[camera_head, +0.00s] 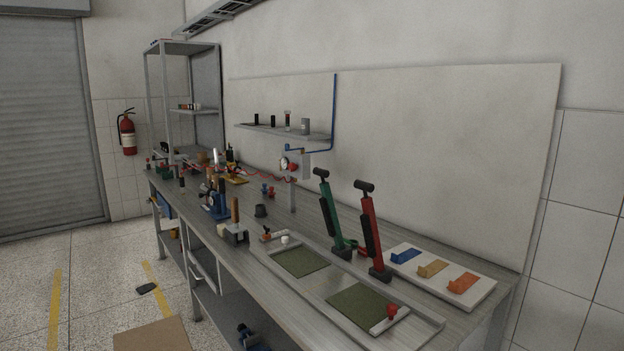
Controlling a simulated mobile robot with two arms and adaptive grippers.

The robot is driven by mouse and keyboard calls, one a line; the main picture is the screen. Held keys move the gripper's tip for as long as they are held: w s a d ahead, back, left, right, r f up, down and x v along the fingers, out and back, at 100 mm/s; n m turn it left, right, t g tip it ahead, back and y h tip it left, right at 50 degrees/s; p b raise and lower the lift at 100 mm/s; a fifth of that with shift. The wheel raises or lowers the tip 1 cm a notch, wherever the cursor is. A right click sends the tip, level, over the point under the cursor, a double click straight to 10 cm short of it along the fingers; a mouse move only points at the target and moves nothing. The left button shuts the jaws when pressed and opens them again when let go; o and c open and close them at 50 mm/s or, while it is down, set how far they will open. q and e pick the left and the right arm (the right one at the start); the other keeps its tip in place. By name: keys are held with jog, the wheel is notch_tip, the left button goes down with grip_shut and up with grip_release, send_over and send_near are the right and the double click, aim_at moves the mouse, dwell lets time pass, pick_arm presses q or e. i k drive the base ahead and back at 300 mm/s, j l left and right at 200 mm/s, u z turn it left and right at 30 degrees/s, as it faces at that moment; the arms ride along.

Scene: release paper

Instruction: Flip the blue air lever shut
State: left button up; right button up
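A thin blue air pipe (334,110) runs down the back panel and bends left below the wall shelf. At its left end is a small blue part (288,147), which may be the air lever; it is too small to tell how its handle is turned. A round gauge (284,163) sits just below it, next to a red part (292,168) on a grey post. Neither of my grippers shows in the head view.
The long grey workbench (232,262) carries a green-handled tool (328,212), a red-handled tool (372,228), a tray with green mats (300,262) and a white board with blue, yellow and orange pieces (470,290). Open floor lies left, with a cardboard sheet (152,335).

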aim_at(287, 146)
jog(key=i+l+u, duration=0.15)
jog(key=i, duration=0.25)
jog(key=i+l+u, duration=0.1)
jog(key=i+l, duration=0.3)
jog(key=i+j, duration=0.25)
jog(key=i+j+z, duration=0.1)
jog(key=j, duration=0.35)
jog(key=i+j, duration=0.55)
jog(key=j, duration=0.15)
jog(key=i+j+z, duration=0.1)
jog(key=j, duration=0.25)
jog(key=i+j, duration=0.3)
jog(key=i+j+z, duration=0.1)
jog(key=j, duration=0.35)
jog(key=i+j, duration=0.3)
jog(key=j+z, duration=0.05)
jog(key=j, duration=0.05)
